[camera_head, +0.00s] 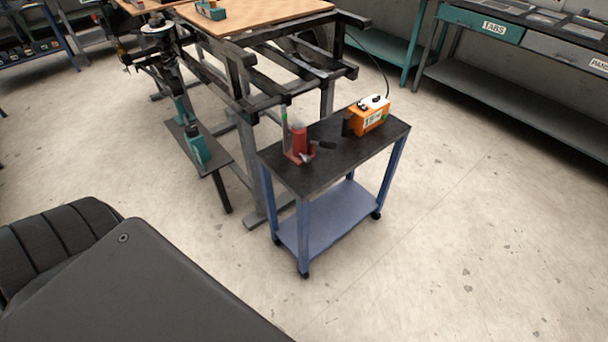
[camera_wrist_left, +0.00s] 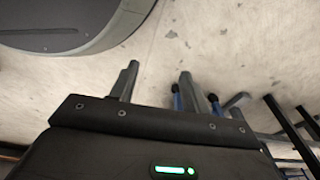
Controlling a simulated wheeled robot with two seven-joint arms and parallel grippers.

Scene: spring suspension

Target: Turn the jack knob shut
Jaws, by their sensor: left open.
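A red jack (camera_head: 299,142) stands upright on the left part of the dark cart top (camera_head: 345,150). A small light-coloured part (camera_head: 306,158) shows low on its front side. The jack's knob is too small to make out surely, and I cannot tell how far it is turned. My left gripper (camera_wrist_left: 159,68) shows only in the left wrist view; its two fingers are apart with bare floor between them. It is away from the jack, which I cannot make out in that view. My right gripper is in neither view.
An orange box (camera_head: 369,117) with a cable sits at the cart's back right. A dark metal frame (camera_head: 245,100) with a wooden top stands close behind the cart. A grey shelved bench (camera_head: 500,93) is at the right. Floor (camera_head: 430,240) in front and right is clear.

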